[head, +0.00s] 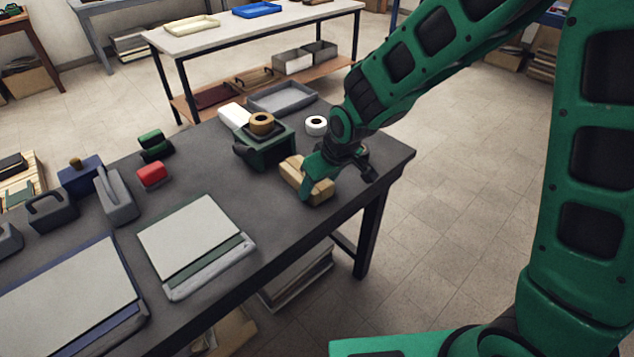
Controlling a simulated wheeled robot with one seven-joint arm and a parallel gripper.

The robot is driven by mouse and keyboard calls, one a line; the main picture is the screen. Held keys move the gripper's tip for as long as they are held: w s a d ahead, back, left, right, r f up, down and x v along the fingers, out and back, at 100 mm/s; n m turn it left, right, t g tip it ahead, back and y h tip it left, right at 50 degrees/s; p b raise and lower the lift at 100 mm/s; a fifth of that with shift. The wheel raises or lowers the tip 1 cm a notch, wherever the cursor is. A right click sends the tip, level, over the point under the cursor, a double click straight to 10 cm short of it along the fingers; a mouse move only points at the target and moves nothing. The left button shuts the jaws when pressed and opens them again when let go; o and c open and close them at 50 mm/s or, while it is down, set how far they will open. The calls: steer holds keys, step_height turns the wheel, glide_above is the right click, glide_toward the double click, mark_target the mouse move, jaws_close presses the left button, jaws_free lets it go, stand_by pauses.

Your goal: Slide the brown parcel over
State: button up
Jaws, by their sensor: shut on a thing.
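The brown parcel (291,174) lies on the dark table top (357,201) near its right end. My gripper (316,186) is over the parcel and shut on it, with a green finger against the parcel's near side. The gripper and wrist hide part of the parcel's right side. The parcel looks to be resting on the table, close to the front edge.
A dark green box with a tan roll (262,123) stands just behind the parcel. A white roll (316,125) and a grey tray (283,97) are farther back. A pale board (188,235) lies to the left. The table's right corner is clear.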

steer(key=shift+s+d, duration=0.55)
steer(key=o, duration=1.4)
steer(key=shift+c, duration=0.2)
steer(key=v, duration=1)
steer(key=shift+r, duration=0.25)
steer(key=shift+d, duration=0.15)
